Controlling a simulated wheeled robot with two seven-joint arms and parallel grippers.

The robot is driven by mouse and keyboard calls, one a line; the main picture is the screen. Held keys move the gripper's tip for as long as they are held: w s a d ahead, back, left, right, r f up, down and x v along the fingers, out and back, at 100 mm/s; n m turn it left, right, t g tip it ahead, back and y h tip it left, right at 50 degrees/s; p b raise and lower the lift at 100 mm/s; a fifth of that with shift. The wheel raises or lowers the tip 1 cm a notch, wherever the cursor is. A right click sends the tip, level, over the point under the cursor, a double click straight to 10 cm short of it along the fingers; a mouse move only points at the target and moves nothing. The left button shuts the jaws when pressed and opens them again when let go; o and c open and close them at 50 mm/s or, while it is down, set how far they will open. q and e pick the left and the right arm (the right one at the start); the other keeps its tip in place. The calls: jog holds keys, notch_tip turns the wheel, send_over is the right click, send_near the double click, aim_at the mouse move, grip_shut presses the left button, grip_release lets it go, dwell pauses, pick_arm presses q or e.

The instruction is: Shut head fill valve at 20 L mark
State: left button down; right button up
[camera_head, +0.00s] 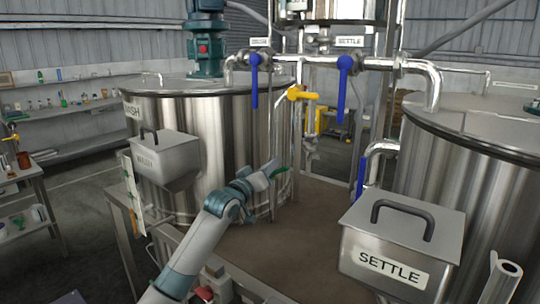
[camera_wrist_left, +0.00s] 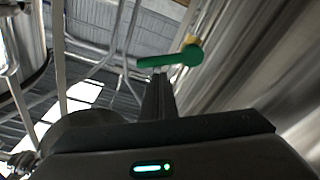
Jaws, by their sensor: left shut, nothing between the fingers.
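A green lever (camera_head: 281,172) shows low beside the left tank, at the tips of my left gripper (camera_head: 268,168). In the left wrist view the green lever (camera_wrist_left: 172,58) lies crosswise just beyond the shut, empty fingers (camera_wrist_left: 158,97), with a yellow part (camera_wrist_left: 192,40) at its right end. I cannot tell whether the fingers touch it. A yellow handle (camera_head: 303,94) and two blue levers (camera_head: 254,80) (camera_head: 344,85) hang on the pipework; the blue ones point down. No label names the head fill valve, and no 20 L mark is readable. My right gripper is out of view.
The steel wash tank (camera_head: 160,112) stands left, another large tank (camera_head: 480,140) right, and a smaller vessel (camera_head: 335,10) above the pipes. Hoppers marked WASH (camera_head: 165,160) and SETTLE (camera_head: 400,250) flank the brown deck (camera_head: 290,250), which is mostly clear.

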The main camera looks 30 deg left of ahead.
aim_at(281, 171)
pick_arm(q)
jog(key=shift+s+d+f, duration=0.1)
jog(key=shift+d+f, duration=0.1)
jog(key=shift+f, duration=0.25)
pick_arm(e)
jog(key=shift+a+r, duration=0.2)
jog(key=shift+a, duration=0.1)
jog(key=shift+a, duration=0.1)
pick_arm(q)
jog(key=shift+d+f+m, duration=0.25)
jog(key=shift+m, duration=0.55)
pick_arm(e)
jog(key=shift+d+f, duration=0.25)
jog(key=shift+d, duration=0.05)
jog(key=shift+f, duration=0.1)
pick_arm(q)
jog(key=m, duration=0.1)
jog(key=f+m+h+b, duration=0.1)
jog(key=m, duration=0.1)
jog(key=shift+s+d+f+m+b, duration=0.2)
jog(key=shift+d+m+b, duration=0.1)
jog(key=shift+d, duration=0.1)
jog(key=shift+d+f+m, duration=0.15)
jog(key=shift+f+m, duration=0.1)
jog(key=shift+m, duration=0.65)
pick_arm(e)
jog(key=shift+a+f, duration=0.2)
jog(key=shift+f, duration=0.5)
pick_arm(q)
jog(key=shift+w, duration=0.1)
